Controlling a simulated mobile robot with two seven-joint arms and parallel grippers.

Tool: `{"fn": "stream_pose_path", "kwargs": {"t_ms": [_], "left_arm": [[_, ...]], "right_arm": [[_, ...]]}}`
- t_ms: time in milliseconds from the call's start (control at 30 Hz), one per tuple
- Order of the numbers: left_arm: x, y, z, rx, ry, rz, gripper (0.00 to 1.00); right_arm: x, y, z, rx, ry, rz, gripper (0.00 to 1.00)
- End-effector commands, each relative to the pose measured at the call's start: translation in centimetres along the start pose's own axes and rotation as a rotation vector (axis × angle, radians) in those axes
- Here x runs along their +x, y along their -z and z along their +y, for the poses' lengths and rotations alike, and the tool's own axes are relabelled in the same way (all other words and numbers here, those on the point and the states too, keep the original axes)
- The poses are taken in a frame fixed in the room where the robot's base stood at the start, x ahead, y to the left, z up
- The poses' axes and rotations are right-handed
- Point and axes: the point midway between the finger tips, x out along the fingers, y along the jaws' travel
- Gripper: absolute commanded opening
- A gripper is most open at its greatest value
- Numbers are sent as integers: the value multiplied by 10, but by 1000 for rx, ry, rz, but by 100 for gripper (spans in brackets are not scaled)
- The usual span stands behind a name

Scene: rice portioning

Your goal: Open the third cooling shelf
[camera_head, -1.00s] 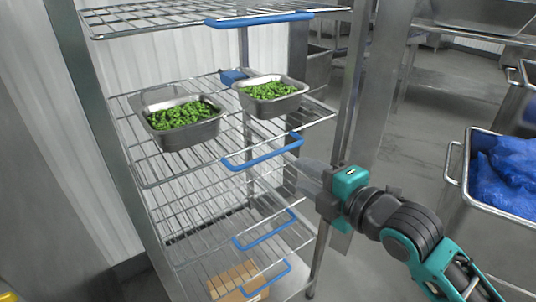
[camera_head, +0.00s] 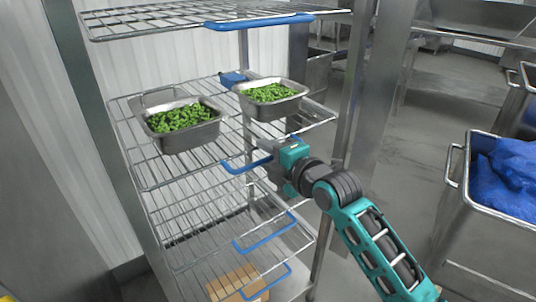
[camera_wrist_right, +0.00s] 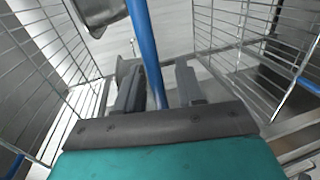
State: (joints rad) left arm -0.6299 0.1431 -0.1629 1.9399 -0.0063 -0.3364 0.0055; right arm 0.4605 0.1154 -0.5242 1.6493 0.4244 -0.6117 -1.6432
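The wire cooling rack shows several shelves with blue front handles in the head view. The second shelf from the top (camera_head: 150,174) carries two metal pans and has a blue handle (camera_head: 236,166). My right gripper (camera_head: 268,158) is at that handle and hides its right part. In the right wrist view the blue handle bar (camera_wrist_right: 143,42) passes between the fingers of my right gripper (camera_wrist_right: 158,80), closer to the left finger. A gap shows on the right, so the gripper is open around the bar. My left gripper is not in view.
Two pans of green vegetables (camera_head: 184,138) (camera_head: 270,110) stand on that shelf. Lower shelves have blue handles (camera_head: 266,240) (camera_head: 268,283). A cardboard box (camera_head: 232,282) lies at the bottom. A metal rack post (camera_head: 350,110) stands right. A bin with blue lining (camera_head: 447,176) is farther right.

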Motion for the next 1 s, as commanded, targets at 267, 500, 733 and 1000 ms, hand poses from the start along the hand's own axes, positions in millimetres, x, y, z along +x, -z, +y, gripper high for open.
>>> {"fn": "stream_pose_path", "kwargs": {"t_ms": [267, 500, 733, 1000], "left_arm": [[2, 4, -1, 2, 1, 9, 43], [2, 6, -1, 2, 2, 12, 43], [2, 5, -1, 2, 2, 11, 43], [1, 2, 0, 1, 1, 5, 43]], "right_arm": [[2, 0, 0, 1, 0, 0, 38], [2, 0, 0, 1, 0, 0, 19], [2, 0, -2, 1, 4, 0, 0], [2, 0, -4, 1, 9, 0, 0]]}}
